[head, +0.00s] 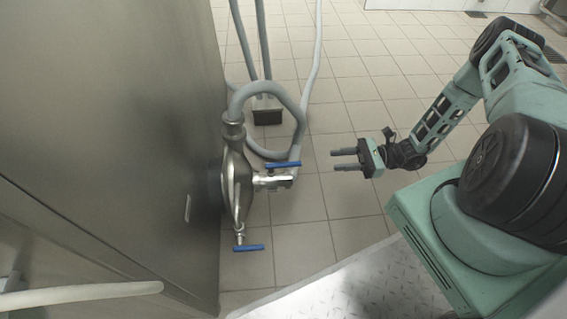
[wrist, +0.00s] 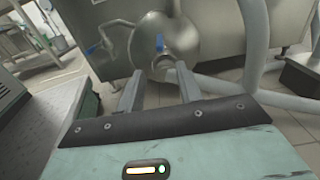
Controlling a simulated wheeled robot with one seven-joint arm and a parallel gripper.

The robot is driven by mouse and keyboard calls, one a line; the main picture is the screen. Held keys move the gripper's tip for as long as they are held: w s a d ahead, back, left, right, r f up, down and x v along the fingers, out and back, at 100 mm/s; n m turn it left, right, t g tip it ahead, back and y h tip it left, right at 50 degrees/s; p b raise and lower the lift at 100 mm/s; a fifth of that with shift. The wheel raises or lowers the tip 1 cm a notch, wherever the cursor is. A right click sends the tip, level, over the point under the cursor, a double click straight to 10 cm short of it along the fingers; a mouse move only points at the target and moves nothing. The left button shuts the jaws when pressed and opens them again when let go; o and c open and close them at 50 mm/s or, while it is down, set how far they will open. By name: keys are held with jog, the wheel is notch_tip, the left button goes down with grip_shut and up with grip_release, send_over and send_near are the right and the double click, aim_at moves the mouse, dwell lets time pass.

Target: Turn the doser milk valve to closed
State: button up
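A steel pump-like housing (head: 237,180) sits against a large steel cabinet. A valve with a blue lever (head: 283,164) is on its right-hand pipe fitting; the lever lies sideways in the head view. A second blue lever (head: 248,248) is on a small fitting below. I cannot tell from labels which is the doser milk valve. My gripper (head: 334,160) is open and empty, to the right of the upper lever, pointing at it and apart from it.
A grey hose (head: 300,115) loops from the housing and around behind the valve. A dark block (head: 267,116) stands on the tiled floor behind. A metal tread plate (head: 350,285) lies in front. Tiled floor (head: 350,200) around my gripper is clear.

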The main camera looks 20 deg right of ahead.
aim_at(284, 164)
jog(key=b+x, duration=0.5)
jog(key=x, duration=1)
jog(key=shift+w+a+f, duration=0.1)
jog(key=shift+a+f, duration=0.05)
jog(key=shift+a, duration=0.05)
jog(key=shift+w+a+b, duration=0.15)
jog(key=shift+a+b, duration=0.2)
jog(key=shift+a, duration=0.2)
grip_shut()
